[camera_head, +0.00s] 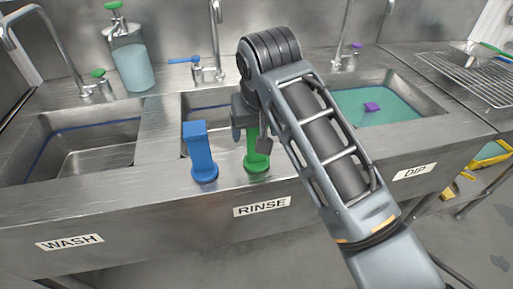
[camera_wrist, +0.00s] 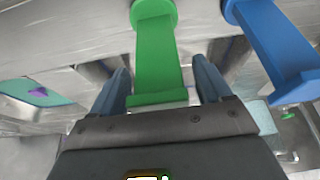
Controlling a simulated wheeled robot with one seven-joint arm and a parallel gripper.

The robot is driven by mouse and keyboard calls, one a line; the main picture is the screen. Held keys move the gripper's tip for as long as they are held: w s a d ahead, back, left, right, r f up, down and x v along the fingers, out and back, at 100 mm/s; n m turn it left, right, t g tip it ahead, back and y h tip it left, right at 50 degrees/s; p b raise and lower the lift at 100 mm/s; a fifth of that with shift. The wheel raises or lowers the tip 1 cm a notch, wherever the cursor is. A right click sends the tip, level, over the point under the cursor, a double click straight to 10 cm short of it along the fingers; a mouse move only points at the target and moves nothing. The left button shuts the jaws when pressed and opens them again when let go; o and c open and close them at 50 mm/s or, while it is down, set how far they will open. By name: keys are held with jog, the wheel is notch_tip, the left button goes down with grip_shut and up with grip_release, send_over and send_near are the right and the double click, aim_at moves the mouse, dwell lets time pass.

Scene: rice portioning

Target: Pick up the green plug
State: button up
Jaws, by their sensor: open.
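The green plug (camera_head: 256,162) stands upright on the front ledge of the sinks, above the RINSE label. My gripper hides its upper part in the head view. My gripper (camera_head: 250,136) is over it, pointing down. In the wrist view the green plug (camera_wrist: 158,50) lies between the two spread fingers of my gripper (camera_wrist: 164,74), with its handle end close to the palm. A gap shows on each side between finger and plug, so the jaws are open and not closed on it.
A blue plug (camera_head: 201,148) stands just left of the green plug; it also shows in the wrist view (camera_wrist: 275,45). The wash basin (camera_head: 95,160) is at left. The dip basin (camera_head: 380,108) holds teal liquid and a purple plug (camera_head: 372,106). A soap dispenser (camera_head: 133,66) stands behind.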

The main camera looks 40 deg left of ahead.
grip_shut()
dwell(0.7)
